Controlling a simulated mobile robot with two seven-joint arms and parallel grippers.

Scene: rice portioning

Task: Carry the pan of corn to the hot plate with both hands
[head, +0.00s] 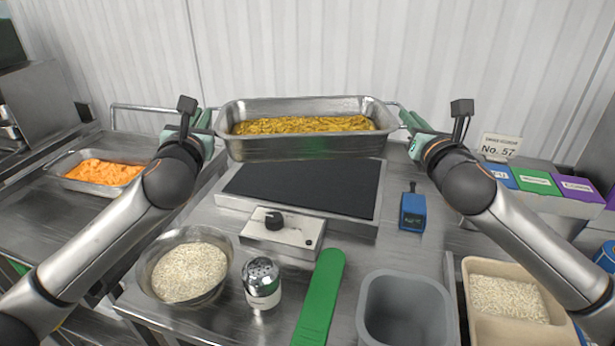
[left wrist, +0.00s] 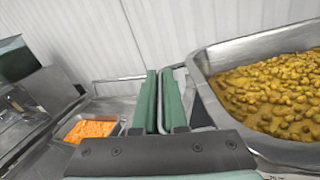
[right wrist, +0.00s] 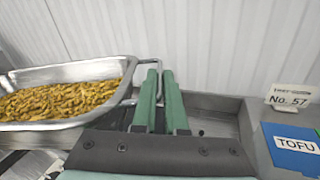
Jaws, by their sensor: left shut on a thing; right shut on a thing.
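The metal pan of corn (head: 300,147) is held level between my two grippers, above the back edge of the hot plate (head: 303,188). Its yellow corn (head: 305,125) also shows in the left wrist view (left wrist: 270,95) and the right wrist view (right wrist: 60,98). My left gripper (head: 208,122) is shut on the pan's left handle. My right gripper (head: 408,120) is shut on the pan's right handle (right wrist: 150,64). The hot plate has a dark flat top and a control box with a black knob (head: 273,221) in front. The pan hides its far edge.
In front stand a bowl of rice (head: 190,270), a shaker (head: 262,282), a green flat tool (head: 320,298), a grey container (head: 405,310) and a beige rice bin (head: 507,300). A blue device (head: 412,210) stands right of the hot plate. An orange-filled tray (head: 100,172) lies left.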

